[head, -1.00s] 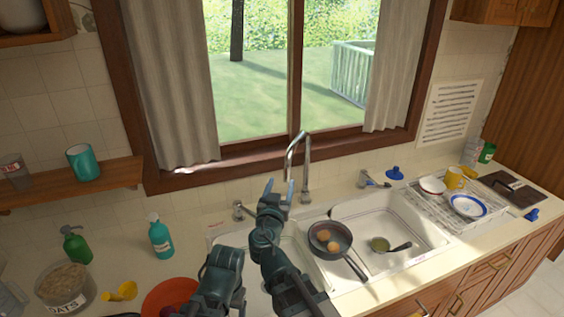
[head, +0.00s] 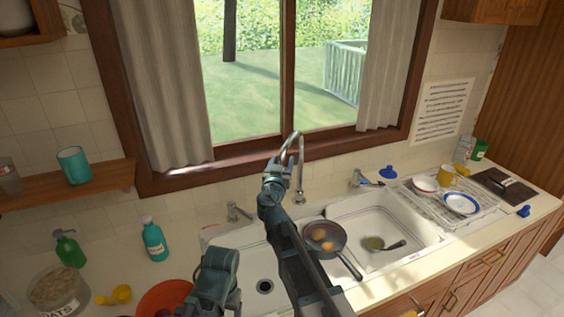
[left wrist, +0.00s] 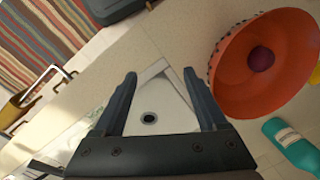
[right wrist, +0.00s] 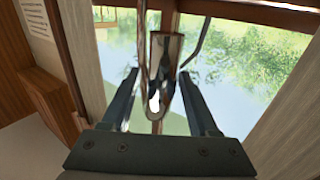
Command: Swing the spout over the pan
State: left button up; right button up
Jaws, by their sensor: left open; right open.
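The chrome spout (head: 300,160) arches up behind the sink, its free end toward the left basin. The dark pan (head: 338,238), holding yellow-orange food, sits across the divider between the two basins, right of my right arm. My right gripper (head: 276,170) is open at the spout's free end. In the right wrist view the spout (right wrist: 165,70) shows between the two fingers of my right gripper (right wrist: 158,82); contact cannot be told. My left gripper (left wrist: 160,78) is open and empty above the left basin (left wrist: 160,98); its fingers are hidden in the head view.
An orange bowl (left wrist: 240,85) and a teal bottle (head: 154,240) stand left of the sink. A dish rack (head: 440,212) stands further right. The window (head: 285,80) is behind the spout.

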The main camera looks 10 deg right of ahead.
jog(key=shift+w, duration=0.15)
grip_shut()
dwell(1.4)
